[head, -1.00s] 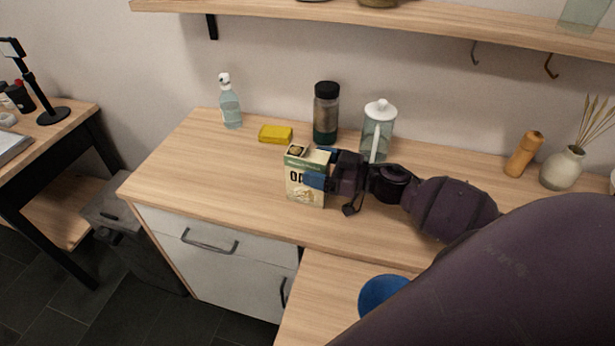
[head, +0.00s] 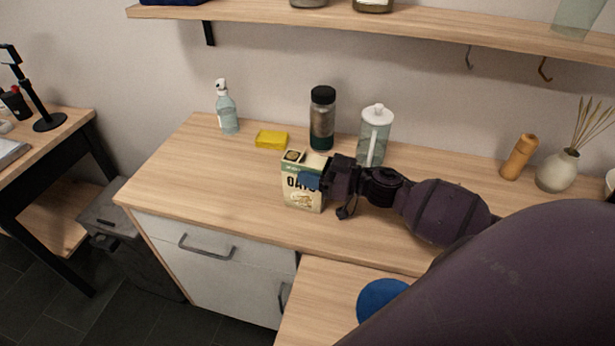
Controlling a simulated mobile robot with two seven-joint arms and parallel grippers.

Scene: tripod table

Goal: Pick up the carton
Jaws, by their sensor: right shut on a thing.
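The carton (head: 302,196), cream with a green top band and dark "OATS" lettering, stands upright at the middle of the wooden counter. My right gripper (head: 312,178) reaches it from the right and is shut on its upper part, with a blue fingertip across the front face. The finger on the far side is mostly hidden. I cannot tell whether the carton's base touches the counter. My left gripper is not in view.
Behind the carton stand a dark-capped bottle (head: 322,122), a lidded glass pitcher (head: 375,138) and a yellow sponge (head: 272,140). A spray bottle (head: 227,112) is at the back left. A blue round item (head: 380,298) lies in front. The counter (head: 185,180) left of the carton is clear.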

